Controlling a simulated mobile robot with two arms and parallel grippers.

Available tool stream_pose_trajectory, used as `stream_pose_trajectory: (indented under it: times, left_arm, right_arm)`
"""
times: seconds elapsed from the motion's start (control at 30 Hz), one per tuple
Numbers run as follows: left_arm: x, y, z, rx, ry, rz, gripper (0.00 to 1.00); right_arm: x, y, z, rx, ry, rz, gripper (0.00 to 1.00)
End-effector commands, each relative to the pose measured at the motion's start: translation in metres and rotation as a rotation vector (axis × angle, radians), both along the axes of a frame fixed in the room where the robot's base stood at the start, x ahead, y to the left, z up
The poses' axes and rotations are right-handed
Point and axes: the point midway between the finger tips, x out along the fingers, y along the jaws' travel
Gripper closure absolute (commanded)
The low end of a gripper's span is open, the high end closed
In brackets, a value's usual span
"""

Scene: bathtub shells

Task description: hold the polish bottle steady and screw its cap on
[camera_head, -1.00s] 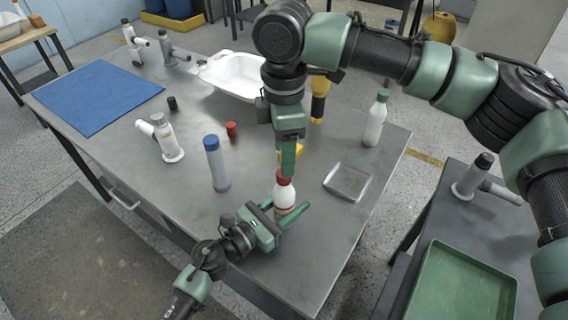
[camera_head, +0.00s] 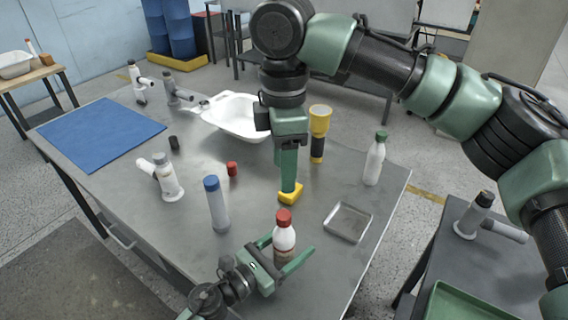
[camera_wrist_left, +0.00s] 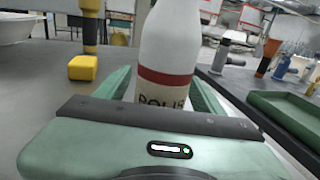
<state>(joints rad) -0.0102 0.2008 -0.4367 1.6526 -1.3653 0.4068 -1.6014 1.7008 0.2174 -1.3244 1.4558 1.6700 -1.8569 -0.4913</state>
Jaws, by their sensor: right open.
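The polish bottle (camera_head: 284,245) is white with a red band and stands upright near the table's front edge. Its lettered label also shows in the left wrist view (camera_wrist_left: 165,55). The red cap (camera_head: 284,215) sits upright on its neck; how tightly it is seated cannot be told. My left gripper (camera_head: 288,256) is shut on the bottle's body, one finger on each side. My right gripper (camera_head: 288,190) points down, open and empty. Its fingertips appear above the cap with a visible gap, overlapping the yellow block in the picture.
A yellow block (camera_head: 291,197) lies behind the bottle. A small red cap (camera_head: 232,169), a yellow-black torch (camera_head: 318,135) and a green-capped bottle (camera_head: 374,162) are farther back.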

Motion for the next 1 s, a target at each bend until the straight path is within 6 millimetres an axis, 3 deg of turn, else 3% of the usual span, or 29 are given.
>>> stream_pose_trajectory:
  times: [0.27,0.7,1.0]
  left_arm:
    - [-0.005,0.007,-0.002,0.001,0.0,0.001,0.31]
    - [-0.048,0.055,-0.002,0.002,0.001,0.0,0.31]
    - [-0.051,0.059,0.0,0.0,0.0,0.0,0.31]
  right_arm:
    - [0.0,0.0,-0.003,0.0,0.0,0.0,0.48]
    - [0.0,0.0,-0.02,0.0,0.0,0.0,0.48]
    - [0.0,0.0,-0.02,0.0,0.0,0.0,0.48]
